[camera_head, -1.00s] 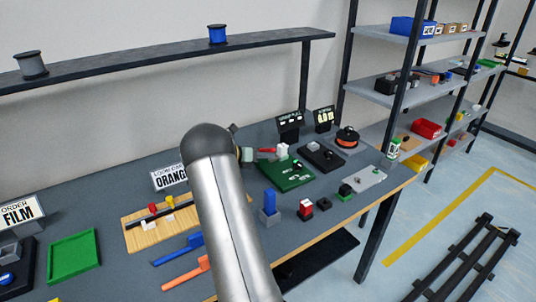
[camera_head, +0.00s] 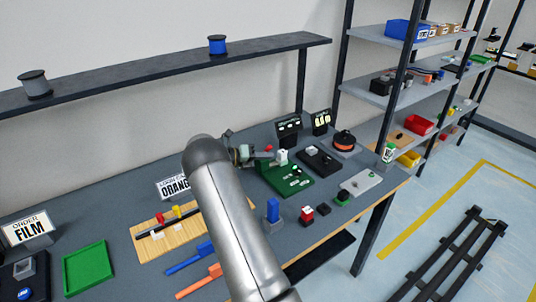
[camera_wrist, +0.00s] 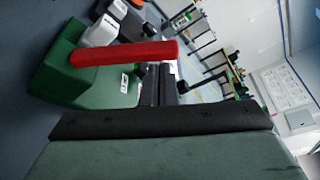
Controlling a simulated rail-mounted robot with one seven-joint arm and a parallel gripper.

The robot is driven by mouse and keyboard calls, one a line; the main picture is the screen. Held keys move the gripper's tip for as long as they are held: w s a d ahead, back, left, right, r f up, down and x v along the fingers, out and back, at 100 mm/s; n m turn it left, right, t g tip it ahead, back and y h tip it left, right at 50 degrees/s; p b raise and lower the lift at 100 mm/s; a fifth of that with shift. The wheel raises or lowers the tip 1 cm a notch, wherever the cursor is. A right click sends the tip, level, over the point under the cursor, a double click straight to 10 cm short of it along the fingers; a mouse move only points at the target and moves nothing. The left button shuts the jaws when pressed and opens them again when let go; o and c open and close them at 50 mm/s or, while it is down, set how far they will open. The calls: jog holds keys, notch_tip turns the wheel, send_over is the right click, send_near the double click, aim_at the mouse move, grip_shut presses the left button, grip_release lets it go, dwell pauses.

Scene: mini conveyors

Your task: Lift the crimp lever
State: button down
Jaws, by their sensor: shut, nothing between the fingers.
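The crimp lever is a red bar (camera_wrist: 125,53) that runs across the upper left of the wrist view, beside a white block (camera_wrist: 100,32) on a green base (camera_wrist: 60,75). In the head view, a small part of the red lever (camera_head: 268,148) shows near the white block (camera_head: 282,157) on the green base (camera_head: 298,188). My gripper (camera_head: 259,155) is at the left side of this fixture. In the wrist view its dark fingers (camera_wrist: 160,80) are shut and empty, close to the lever's free end. I cannot tell whether they touch it.
Black display stands (camera_head: 288,130) are behind the fixture, and a black device (camera_head: 318,158) is to its right. A wooden board (camera_head: 155,238) with a dark bar lies to the left of my arm.

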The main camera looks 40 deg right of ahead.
jog(key=a+b, duration=0.1)
jog(key=a, duration=0.8)
jog(key=shift+w+a+b, duration=0.15)
jog(key=shift+w+b, duration=0.25)
jog(key=s+a+r+m+t+y, duration=0.3)
jog(key=s+a+m+y, duration=0.4)
jog(key=s+a+m, duration=0.5)
jog(key=s+a+r+m+t+y, duration=0.3)
jog(key=s+a+m+y, duration=0.4)
jog(key=s+a+m, duration=0.5)
jog(key=s+a+r, duration=0.1)
jog(key=s+a, duration=0.5)
jog(key=s, duration=0.2)
jog(key=shift+s+m+y, duration=0.25)
jog(key=shift+m+y, duration=0.05)
jog(key=shift+m, duration=0.1)
